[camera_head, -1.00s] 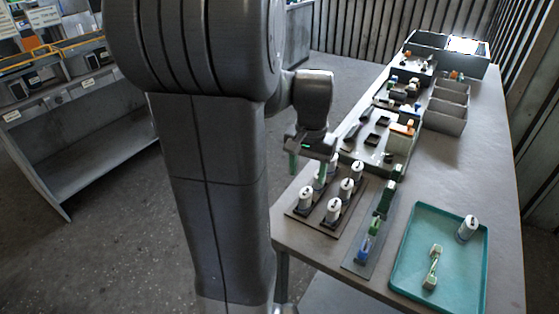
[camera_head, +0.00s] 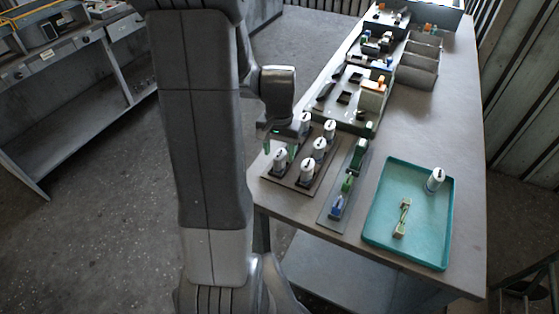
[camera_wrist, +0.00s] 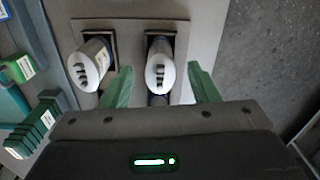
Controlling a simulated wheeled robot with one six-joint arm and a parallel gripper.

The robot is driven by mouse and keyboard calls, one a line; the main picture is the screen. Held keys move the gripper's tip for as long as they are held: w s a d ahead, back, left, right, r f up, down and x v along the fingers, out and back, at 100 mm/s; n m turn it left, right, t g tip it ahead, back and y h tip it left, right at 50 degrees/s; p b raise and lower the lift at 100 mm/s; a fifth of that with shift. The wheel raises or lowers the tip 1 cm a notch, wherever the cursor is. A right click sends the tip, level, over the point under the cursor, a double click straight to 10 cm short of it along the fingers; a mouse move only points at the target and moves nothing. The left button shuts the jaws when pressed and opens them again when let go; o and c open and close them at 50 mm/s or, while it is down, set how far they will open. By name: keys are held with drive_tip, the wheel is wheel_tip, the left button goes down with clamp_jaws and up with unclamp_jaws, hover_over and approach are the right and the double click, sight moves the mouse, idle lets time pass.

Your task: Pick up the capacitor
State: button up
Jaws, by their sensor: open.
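Several white cylindrical capacitors stand upright in a dark rack (camera_head: 294,184) at the table's near left corner in the head view. My gripper (camera_head: 280,147) is open and empty above the rack's left side, its green fingers pointing down. In the wrist view, one capacitor (camera_wrist: 160,66) with a white top and dark terminals lies between the lines of my open green fingertips (camera_wrist: 161,86), apart from both. A second capacitor (camera_wrist: 90,64) stands left of the left finger. Another capacitor (camera_head: 435,180) stands in the teal tray (camera_head: 381,232). The capacitors' lower parts are partly hidden.
A narrow strip with green and blue parts (camera_head: 338,207) lies right of the rack. A small pale part (camera_head: 403,218) lies in the tray. Behind are a board of components (camera_head: 352,119) and grey bins (camera_head: 416,69). Bare table lies along the right side.

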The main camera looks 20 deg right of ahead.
sight(280, 154)
drive_tip(key=shift+f, duration=1.7)
drive_tip(key=c, duration=0.9)
drive_tip(key=shift+r, duration=0.15)
